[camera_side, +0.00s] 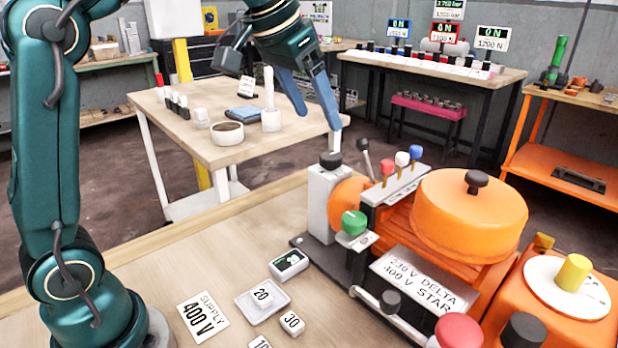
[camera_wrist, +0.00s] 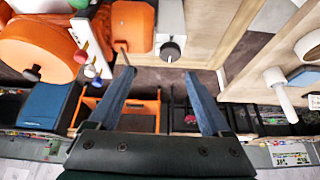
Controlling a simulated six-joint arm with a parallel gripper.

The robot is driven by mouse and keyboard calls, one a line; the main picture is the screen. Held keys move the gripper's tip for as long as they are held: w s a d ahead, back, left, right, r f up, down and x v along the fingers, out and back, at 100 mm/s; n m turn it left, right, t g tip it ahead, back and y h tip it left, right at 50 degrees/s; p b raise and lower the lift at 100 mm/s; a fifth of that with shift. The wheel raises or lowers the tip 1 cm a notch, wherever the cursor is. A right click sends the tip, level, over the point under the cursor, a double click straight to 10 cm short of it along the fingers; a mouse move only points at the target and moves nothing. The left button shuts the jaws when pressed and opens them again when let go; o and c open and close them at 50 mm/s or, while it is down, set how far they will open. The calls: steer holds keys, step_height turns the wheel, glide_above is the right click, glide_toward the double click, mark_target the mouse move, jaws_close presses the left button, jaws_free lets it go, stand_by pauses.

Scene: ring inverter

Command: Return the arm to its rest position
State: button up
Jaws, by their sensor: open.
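My gripper (camera_side: 320,120) hangs in the air above the workbench, its two blue fingers spread apart with nothing between them. It also shows open in the wrist view (camera_wrist: 160,74). Its fingertips are near and above a white post with a black knob (camera_side: 331,159); in the wrist view the knob (camera_wrist: 169,52) lies just beyond the fingertips. I cannot tell the exact gap between them. The post stands beside an orange machine (camera_side: 470,215) with a round drum, colored levers and a plate reading "230 V DELTA 400 V STAR" (camera_side: 412,280).
A second table (camera_side: 190,130) with a white upright rod (camera_side: 269,90) stands behind.

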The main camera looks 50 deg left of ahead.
steer(key=s+d+f, duration=0.1)
steer(key=s+d, duration=0.2)
steer(key=s, duration=0.7)
steer(key=s+f, duration=0.9)
steer(key=f, duration=0.1)
steer(key=shift+f, duration=0.1)
